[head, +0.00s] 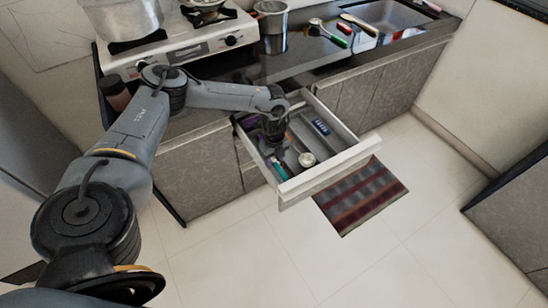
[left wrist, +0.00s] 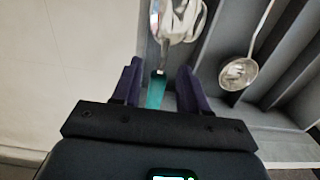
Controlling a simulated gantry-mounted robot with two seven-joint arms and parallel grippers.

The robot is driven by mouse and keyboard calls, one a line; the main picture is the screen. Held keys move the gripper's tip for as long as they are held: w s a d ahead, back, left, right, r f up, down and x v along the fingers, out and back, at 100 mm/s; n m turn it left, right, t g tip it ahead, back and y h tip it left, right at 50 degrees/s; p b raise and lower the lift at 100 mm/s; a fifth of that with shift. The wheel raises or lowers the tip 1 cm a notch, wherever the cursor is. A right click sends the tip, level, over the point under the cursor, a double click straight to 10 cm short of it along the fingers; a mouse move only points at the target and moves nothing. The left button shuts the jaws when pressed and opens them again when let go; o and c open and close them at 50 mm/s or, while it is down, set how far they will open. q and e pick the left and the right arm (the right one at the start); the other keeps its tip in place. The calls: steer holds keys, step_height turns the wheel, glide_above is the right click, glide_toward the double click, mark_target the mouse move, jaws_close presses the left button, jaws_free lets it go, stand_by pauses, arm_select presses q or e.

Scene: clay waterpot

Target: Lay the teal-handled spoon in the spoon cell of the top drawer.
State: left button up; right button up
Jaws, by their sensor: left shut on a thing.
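The top drawer (head: 335,161) is pulled open below the counter. My left gripper (head: 276,144) reaches down into its left part. In the left wrist view the gripper (left wrist: 160,75) has its dark purple fingers on either side of the teal handle (left wrist: 156,92) of the spoon, shut on it. The spoon's metal end (left wrist: 180,22) points away from the gripper, over a grey compartment; shiny metal overlaps there, so its outline is unclear. The teal handle also shows in the head view (head: 279,171). I cannot tell whether the spoon touches the compartment floor. My right gripper is not in view.
A metal ladle (left wrist: 239,72) lies in the neighbouring cell, right of a divider; its bowl shows in the head view (head: 307,159). A dark blue item (head: 321,127) lies farther back. On the counter are a stove (head: 190,45), a steel pot (head: 272,22) and several utensils.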

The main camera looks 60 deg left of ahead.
arm_select(q)
steer(key=shift+f, duration=0.2)
steer(key=o, duration=1)
steer(key=shift+o, duration=0.2)
steer(key=shift+r, duration=0.15)
